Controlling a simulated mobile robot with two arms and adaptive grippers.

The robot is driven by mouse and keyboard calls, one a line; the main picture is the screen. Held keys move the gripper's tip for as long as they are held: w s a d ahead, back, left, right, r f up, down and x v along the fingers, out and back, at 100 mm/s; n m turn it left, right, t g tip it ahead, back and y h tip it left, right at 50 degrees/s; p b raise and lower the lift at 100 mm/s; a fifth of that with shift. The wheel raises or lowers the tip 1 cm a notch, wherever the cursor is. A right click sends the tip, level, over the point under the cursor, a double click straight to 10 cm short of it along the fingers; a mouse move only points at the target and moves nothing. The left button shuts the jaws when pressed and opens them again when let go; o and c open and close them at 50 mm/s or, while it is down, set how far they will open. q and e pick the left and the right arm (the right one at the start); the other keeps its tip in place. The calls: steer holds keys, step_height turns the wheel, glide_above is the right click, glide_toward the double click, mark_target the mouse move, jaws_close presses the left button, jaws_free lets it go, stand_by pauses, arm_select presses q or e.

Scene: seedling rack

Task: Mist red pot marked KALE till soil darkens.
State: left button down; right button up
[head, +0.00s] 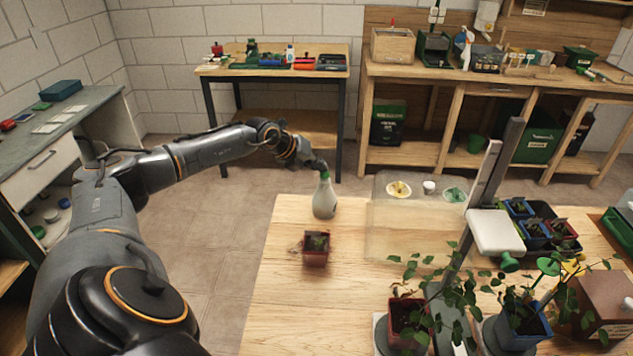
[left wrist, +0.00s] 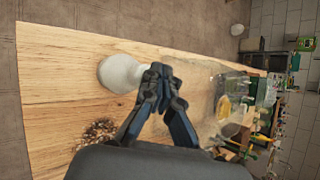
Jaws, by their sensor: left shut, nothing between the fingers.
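A pale spray bottle (head: 324,199) with a green top stands upright on the wooden table. My left gripper (head: 319,165) is at the bottle's top in the head view. In the left wrist view its fingers (left wrist: 160,74) are closed together beside the narrow end of the white bottle (left wrist: 121,73), with nothing between them; whether they touch it I cannot tell. A small red pot (head: 316,259) with a seedling stands nearer on the table, apart from the gripper. No marking on it is readable. My right gripper is not in view.
A larger red pot (head: 398,316) and a blue pot (head: 523,335) with tall leafy plants stand at the front right. A clear tray (head: 400,238) lies right of the bottle. A grey post (head: 483,180) rises behind the plants. The table's left part (head: 268,290) is bare.

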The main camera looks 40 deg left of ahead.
arm_select(q)
steer(key=shift+f, duration=0.5)
stand_by(0.4)
steer(key=shift+r, duration=0.1)
steer(key=shift+r, duration=0.3)
step_height(320, 180, up, 6)
steer(key=p, duration=0.5)
stand_by(0.9)
